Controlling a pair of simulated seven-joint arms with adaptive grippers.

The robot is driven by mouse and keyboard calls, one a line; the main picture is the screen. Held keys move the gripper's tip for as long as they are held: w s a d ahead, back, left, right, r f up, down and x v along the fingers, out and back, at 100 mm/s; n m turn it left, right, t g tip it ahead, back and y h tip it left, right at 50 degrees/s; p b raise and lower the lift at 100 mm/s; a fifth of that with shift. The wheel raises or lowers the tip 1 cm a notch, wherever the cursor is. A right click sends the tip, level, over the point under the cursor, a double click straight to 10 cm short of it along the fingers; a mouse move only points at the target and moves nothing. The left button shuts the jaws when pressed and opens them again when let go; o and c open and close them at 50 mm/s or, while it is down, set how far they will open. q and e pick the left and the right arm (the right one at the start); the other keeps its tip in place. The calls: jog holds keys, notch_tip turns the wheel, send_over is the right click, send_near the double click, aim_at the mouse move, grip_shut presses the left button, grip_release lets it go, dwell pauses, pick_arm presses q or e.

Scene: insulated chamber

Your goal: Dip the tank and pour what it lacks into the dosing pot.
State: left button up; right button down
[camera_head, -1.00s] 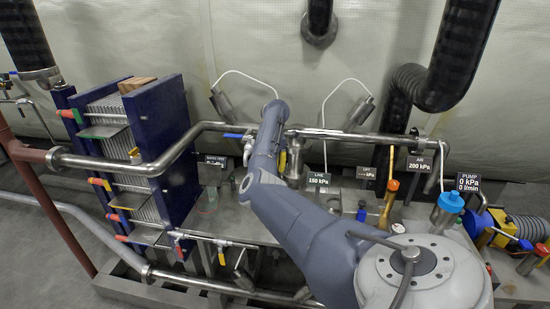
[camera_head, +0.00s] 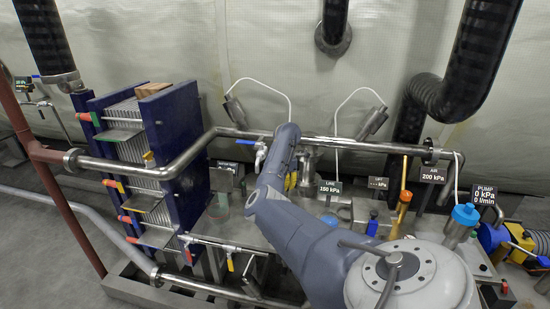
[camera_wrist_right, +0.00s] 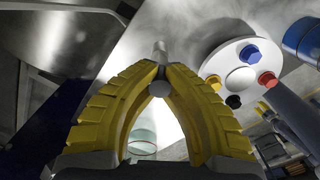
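My right gripper (camera_wrist_right: 160,80) has yellow ribbed fingers whose tips come together around a slim pale metal rod (camera_wrist_right: 160,50) with a rounded end. What the rod belongs to is hidden. A clear greenish glass vessel (camera_wrist_right: 143,138) shows below, between the fingers. A similar greenish glass (camera_head: 222,204) stands on the bench in the head view. There my right arm crosses the middle and hides most of the gripper. A metal vessel with a blue cap (camera_head: 465,214) stands at the right. I cannot tell which vessel is the tank or the dosing pot. My left gripper is out of view.
A blue plate stack (camera_head: 183,150) stands left, with steel pipes (camera_head: 205,142) around it. Signs read LINE 150 kPa (camera_head: 329,187), AIR 200 kPa (camera_head: 433,175) and PUMP 0 kPa (camera_head: 484,195). A white disc with coloured knobs (camera_wrist_right: 237,72) is near the right gripper.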

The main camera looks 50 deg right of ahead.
notch_tip(320, 180, down, 4)
jog(key=shift+r, duration=0.1)
jog(key=shift+a+f, duration=0.1)
jog(key=shift+f, duration=0.15)
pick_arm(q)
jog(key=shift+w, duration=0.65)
pick_arm(e)
jog(key=c, duration=1.8)
grip_release()
jog(key=o, duration=0.5)
jog(key=shift+o, duration=0.2)
jog(key=shift+r, duration=0.1)
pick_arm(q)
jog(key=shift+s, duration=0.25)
pick_arm(e)
notch_tip(320, 180, up, 12)
jog(key=shift+f, duration=0.1)
